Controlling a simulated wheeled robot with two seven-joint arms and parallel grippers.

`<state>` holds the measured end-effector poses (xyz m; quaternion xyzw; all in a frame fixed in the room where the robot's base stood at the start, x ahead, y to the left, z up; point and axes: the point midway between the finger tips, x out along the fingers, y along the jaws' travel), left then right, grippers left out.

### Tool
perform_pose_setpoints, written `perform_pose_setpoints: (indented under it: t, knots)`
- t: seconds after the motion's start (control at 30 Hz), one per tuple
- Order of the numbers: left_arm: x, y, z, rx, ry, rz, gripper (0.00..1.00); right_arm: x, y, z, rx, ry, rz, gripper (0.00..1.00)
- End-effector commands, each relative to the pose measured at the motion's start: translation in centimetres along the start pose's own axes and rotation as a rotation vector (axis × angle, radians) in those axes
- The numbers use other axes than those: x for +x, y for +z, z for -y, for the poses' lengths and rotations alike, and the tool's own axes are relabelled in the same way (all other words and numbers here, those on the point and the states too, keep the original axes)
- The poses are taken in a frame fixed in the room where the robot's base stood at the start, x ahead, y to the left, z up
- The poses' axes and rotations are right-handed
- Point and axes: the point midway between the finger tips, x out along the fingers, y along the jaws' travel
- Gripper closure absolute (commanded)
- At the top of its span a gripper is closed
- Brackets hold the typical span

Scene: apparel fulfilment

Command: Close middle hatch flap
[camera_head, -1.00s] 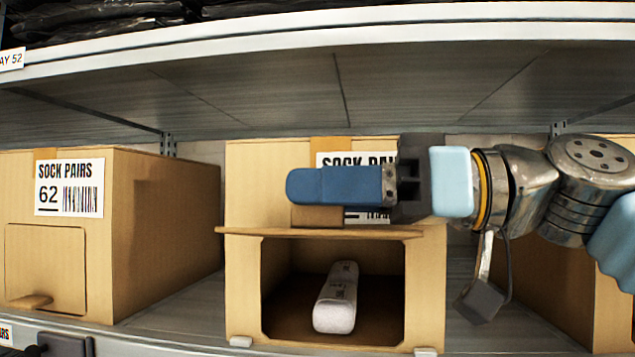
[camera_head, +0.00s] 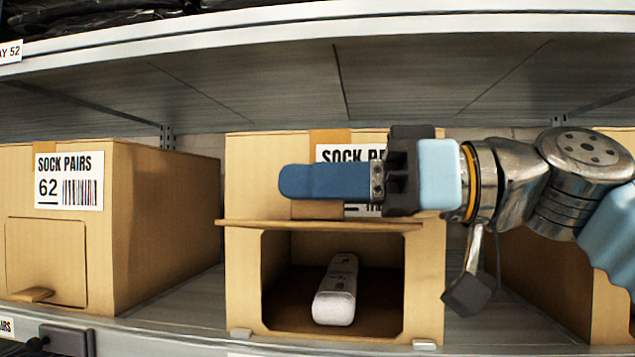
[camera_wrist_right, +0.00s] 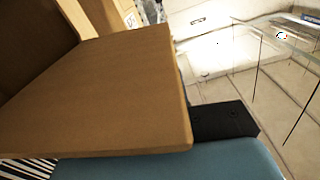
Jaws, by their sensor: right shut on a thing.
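The middle cardboard box (camera_head: 425,280) stands on the shelf with its front hatch open. Its hatch flap (camera_head: 320,225) is raised and seen nearly edge-on above the opening. A brown tab (camera_head: 318,209) sticks up from the flap. My right gripper (camera_head: 325,183) lies sideways across the box front, its blue finger in front of the tab and covering part of the "SOCK PAIRS" label. It is shut on the flap, at the tab as far as I can tell. In the right wrist view, a brown panel (camera_wrist_right: 110,95) lies against the blue finger (camera_wrist_right: 190,163). My left gripper is not in view.
A white sock bundle (camera_head: 337,290) lies inside the open box. The left box (camera_head: 140,225), marked 62, has its flap (camera_head: 45,262) shut. Another box (camera_head: 550,270) stands at right behind my arm. The upper shelf (camera_head: 300,85) runs close overhead.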

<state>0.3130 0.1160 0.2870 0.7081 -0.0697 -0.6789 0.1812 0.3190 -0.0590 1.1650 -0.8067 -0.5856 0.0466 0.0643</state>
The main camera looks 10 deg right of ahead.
Motion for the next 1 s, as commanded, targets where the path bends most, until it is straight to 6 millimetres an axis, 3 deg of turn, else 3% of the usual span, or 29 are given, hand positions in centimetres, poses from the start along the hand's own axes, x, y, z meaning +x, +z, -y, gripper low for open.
perform_pose_setpoints:
  t: [0.47, 0.7, 1.0]
  knots:
    - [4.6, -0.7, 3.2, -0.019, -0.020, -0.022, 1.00, 0.0, 3.5, 0.5, -0.241, -0.002, -0.001, 1.00]
    - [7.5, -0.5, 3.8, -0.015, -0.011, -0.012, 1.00, 0.0, 5.4, 0.4, -0.417, -0.002, -0.001, 1.00]
    - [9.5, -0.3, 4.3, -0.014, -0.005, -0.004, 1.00, 0.0, 6.7, 0.1, -0.567, -0.001, -0.001, 1.00]
